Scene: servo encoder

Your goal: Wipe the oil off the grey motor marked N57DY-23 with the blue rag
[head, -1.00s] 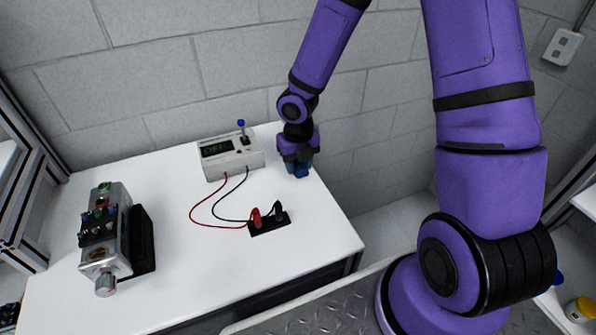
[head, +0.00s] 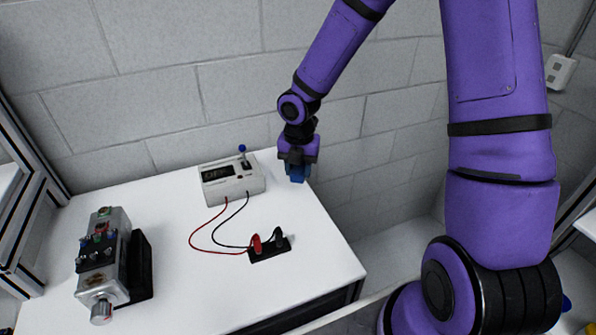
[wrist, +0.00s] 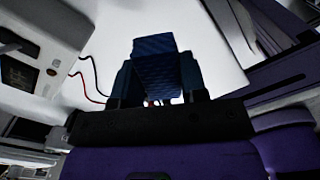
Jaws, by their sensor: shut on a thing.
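The grey motor (head: 113,250) lies on the left of the white table, against a black block, with a shaft at its near end. A brownish patch shows near that end; the marking is too small to read. My gripper (head: 297,172) is above the table's far right corner, well to the right of the motor. It is shut on the blue rag (head: 298,174), which hangs below the fingers. In the wrist view the rag (wrist: 155,66) bunches between the fingers, with the white table beyond it.
A grey meter box (head: 232,182) with a small display and a blue-topped lever stands at the back of the table. Red and black leads run from it to a black stand (head: 270,248) at mid-right. The table's middle is otherwise clear. A block wall stands behind.

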